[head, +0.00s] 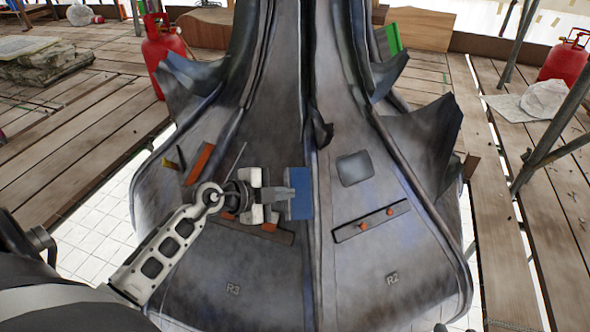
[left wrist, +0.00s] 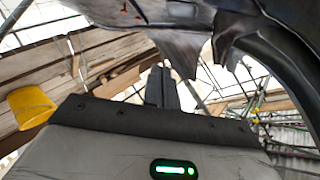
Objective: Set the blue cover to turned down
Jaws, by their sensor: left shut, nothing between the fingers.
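The blue cover (head: 301,193) is a small blue rectangular panel on the grey metal spire, just left of its central seam in the head view. My left gripper (head: 287,192) is at its left side, and the fingertips overlap the cover's left part in the picture. I cannot tell whether they touch it. The left fingers are shut with nothing between them; they also show shut in the left wrist view (left wrist: 161,88). Part of the cover is hidden behind the fingers, and its hinge and tilt are unclear. The cover is not visible in the left wrist view. My right gripper is not in view.
A bar with orange knobs (head: 371,220) and a square plate (head: 355,168) are on the right panel. An orange strip (head: 200,163) is on the left panel. Jagged metal fins (head: 425,135) stick out. Red cylinders (head: 165,55) stand on the planks behind.

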